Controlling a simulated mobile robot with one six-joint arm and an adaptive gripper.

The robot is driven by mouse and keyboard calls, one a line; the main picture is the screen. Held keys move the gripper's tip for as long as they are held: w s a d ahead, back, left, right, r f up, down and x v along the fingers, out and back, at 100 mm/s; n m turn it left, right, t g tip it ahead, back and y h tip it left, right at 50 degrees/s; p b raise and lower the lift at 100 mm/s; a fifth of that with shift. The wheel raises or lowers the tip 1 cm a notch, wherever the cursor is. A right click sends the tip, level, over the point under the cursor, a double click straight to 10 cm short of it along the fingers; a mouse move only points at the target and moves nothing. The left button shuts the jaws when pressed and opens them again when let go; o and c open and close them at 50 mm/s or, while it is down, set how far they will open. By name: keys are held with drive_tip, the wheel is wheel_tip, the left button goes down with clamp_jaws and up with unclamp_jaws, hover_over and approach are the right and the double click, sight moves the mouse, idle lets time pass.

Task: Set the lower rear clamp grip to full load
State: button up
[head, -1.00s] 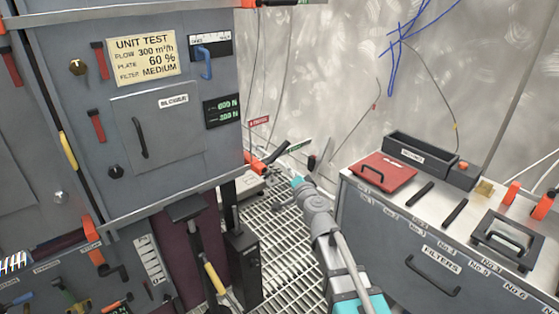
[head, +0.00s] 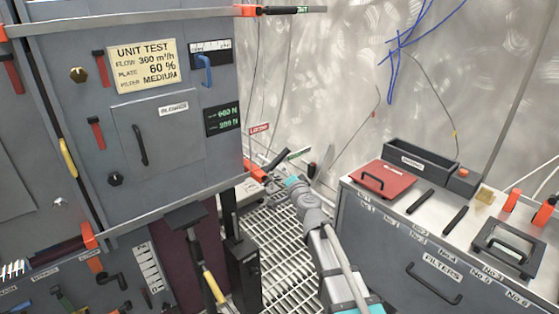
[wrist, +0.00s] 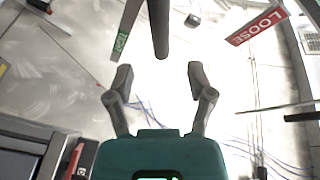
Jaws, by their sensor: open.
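The lower rear clamp (head: 255,171) is orange and sits at the cabinet's lower right corner. Its dark grip (head: 279,160) slants up and right; in the wrist view the dark bar (wrist: 159,28) of the grip comes down from the top edge, pointing between the fingers.
The upper rear clamp grip (head: 279,10) points right beside a green label. A small screen (head: 222,119) on the cabinet shows two green force readings in N. A filter bench (head: 420,265) with a red case (head: 384,180) stands right of my arm. Grated floor (head: 280,255) lies between.

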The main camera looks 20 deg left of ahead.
sight(280, 161)
drive_tip(key=x, duration=0.9)
drive_tip(key=shift+a, duration=0.1)
clamp_jaws()
